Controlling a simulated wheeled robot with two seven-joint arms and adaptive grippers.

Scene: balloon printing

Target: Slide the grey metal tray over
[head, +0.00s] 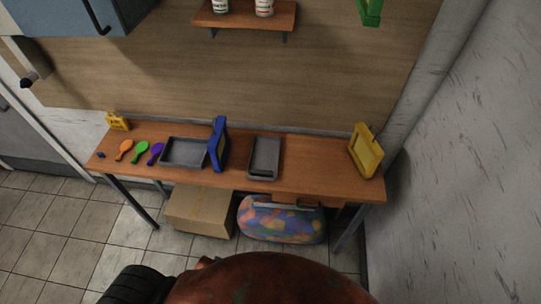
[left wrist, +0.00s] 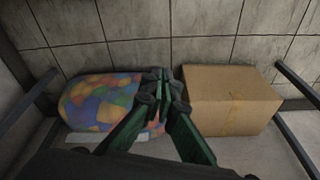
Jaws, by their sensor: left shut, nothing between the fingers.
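Two grey metal trays show in the head view on the wooden table. A wide one (head: 184,152) lies left of a blue framed screen, and a narrower one (head: 265,157) lies right of it, with a small dark object at its near end. I cannot tell which tray is meant. My left gripper (left wrist: 163,78) shows in the left wrist view, shut and empty, with its green fingers together. Behind the fingers are a patterned bag and a cardboard box. No tray shows in the left wrist view, and neither gripper shows in the head view.
Below are the cardboard box (head: 200,211) and patterned bag (head: 282,222).

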